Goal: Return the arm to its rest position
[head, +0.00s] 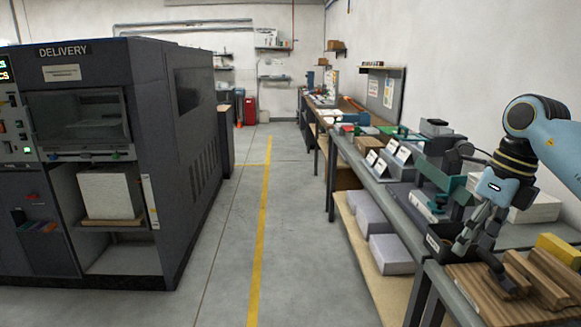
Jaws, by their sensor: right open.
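My right gripper (484,258) hangs from the blue right arm (548,130), which comes in from the right edge. Its dark fingers point down over the near end of the long bench (385,185), beside a wooden board (490,290). It is open, and I see nothing held in it. Whether a fingertip touches the board or the dark piece on it, I cannot tell. My left gripper is not in view.
Wooden blocks (541,278) and a yellow block (559,250) lie near the gripper. A green device (440,180) and small stands (388,155) crowd the bench. A dark delivery machine (160,150) stands left. The aisle floor with a yellow line (262,220) is clear.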

